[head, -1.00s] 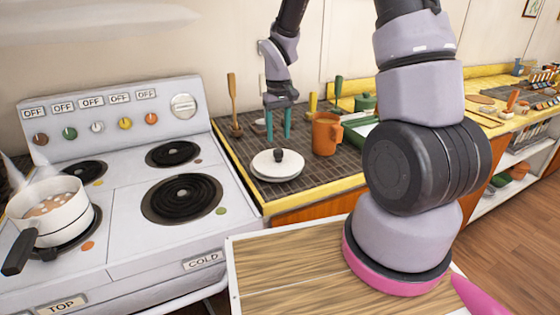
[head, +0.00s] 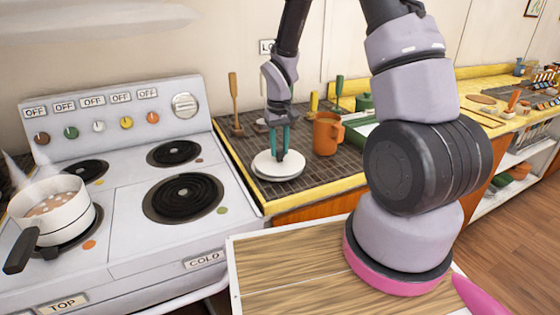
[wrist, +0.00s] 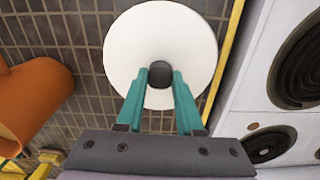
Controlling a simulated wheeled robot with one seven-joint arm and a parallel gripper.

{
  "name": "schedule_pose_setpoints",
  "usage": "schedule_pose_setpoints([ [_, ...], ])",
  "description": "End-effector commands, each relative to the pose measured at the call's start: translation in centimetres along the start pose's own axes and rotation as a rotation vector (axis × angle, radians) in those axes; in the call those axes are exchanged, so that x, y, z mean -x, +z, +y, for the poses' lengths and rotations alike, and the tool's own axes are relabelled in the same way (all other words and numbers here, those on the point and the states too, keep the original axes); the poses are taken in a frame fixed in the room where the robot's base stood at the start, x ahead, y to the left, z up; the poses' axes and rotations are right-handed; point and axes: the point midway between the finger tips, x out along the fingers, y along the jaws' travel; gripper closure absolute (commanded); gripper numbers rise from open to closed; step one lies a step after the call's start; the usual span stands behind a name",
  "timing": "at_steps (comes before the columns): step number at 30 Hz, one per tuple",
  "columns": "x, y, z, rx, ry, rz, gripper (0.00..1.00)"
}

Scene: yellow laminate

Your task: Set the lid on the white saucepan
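The white saucepan (head: 52,222) with a black handle stands on the front left burner, uncovered, with round pale brown pieces inside and steam rising. The lid (head: 266,169) is a white disc lying on the dark tiled counter right of the stove. My gripper (head: 279,155) reaches straight down over the lid. In the wrist view, the teal fingers (wrist: 160,76) stand on both sides of the dark knob (wrist: 161,76) and appear closed against it. The white lid (wrist: 190,40) shows below them, flat on the tiles.
An orange mug (head: 326,134) stands just right of the lid. Wooden utensils (head: 234,105) stand behind it, and a green pot (head: 364,103) is further right. The front right burner (head: 183,197) is empty. The counter has a yellow edge (head: 315,191).

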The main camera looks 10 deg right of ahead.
Motion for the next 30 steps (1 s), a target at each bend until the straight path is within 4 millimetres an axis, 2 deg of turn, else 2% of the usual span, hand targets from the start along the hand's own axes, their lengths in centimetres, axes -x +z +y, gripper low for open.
schedule_pose_setpoints([
  [11,0.3,-0.1,0.0,-0.001,0.0,0.001,1.0],
  [30,5.9,-0.1,0.0,0.0,0.0,0.003,1.0],
])
